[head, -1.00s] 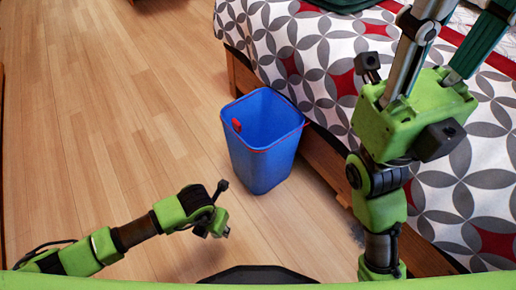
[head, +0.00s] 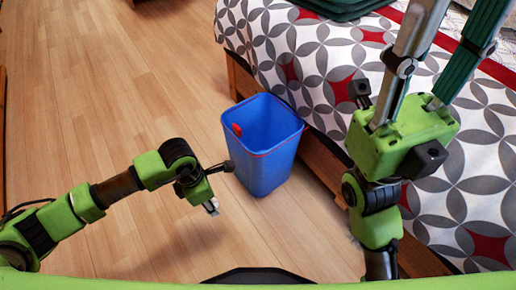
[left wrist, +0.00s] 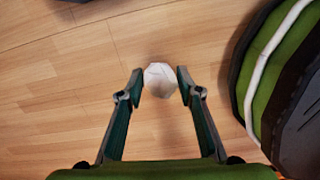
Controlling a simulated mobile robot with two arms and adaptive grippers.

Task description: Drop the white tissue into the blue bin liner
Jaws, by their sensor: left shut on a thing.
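The blue bin liner (head: 268,165), an open-topped blue bin with a red patch inside its rim, stands upright on the floor beside the bed. My left gripper (left wrist: 160,83) is shut on the white tissue (left wrist: 160,74), a crumpled ball between its fingertips in the left wrist view. In the head view my left gripper (head: 211,208) is in front and to the left of the bin, apart from it. The tissue is not clear there. My right gripper (head: 462,20) is over the bed side, its fingers spread apart, with the tips cut off by the frame's top.
The bed (head: 325,60), with a grey, white and red patterned cover, stands right behind the bin on a wooden frame (head: 323,165). Dark green folded cloth (head: 345,8) lies on the bed. The wooden floor (head: 110,100) to the left is clear.

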